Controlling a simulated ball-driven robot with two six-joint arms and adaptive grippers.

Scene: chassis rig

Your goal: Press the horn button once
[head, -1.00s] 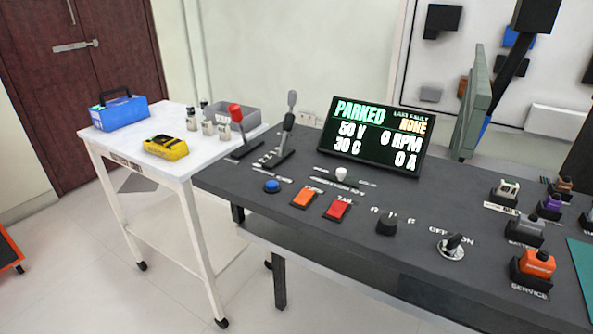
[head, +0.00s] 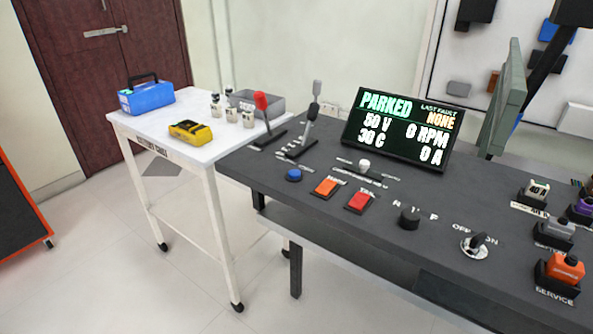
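The dark control bench carries a round blue button (head: 294,175), a square orange button (head: 326,187) and a square red button (head: 359,202) in a row near its front edge. Their small labels are too blurred to read, so I cannot tell from lettering which one is the horn. The display (head: 403,131) behind them reads PARKED, last fault NONE, 50 V, 30 C, 0 RPM and 0 A. Neither of my grippers is in view.
Two levers, one red-topped (head: 262,101) and one grey-topped (head: 316,88), stand behind the buttons. A black knob (head: 409,218) and a key switch (head: 477,244) lie to the right. A white cart (head: 148,134) adjoins the bench's left end. Floor in front is clear.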

